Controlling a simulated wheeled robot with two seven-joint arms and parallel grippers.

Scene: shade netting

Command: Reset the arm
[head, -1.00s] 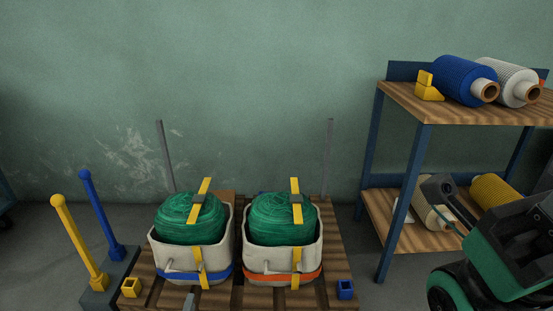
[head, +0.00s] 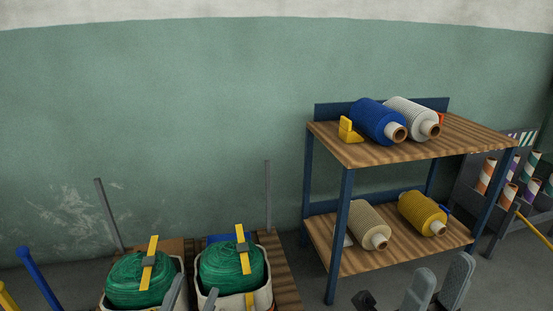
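My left gripper (head: 192,294) shows only by its grey fingertips at the bottom edge, in front of the two bins of green netting. The tips stand apart with nothing seen between them. My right gripper (head: 438,285) shows at the bottom right, in front of the rack's lower shelf. Its two grey fingers are apart and empty. The rest of both arms is below the picture.
Two pale bins (head: 262,297) of strapped green netting stand on a pallet (head: 284,270). A rack (head: 345,230) holds blue and white rolls above, cream and yellow rolls below. Blue and yellow posts stand at lower left. A stand of striped rolls (head: 487,176) is at far right.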

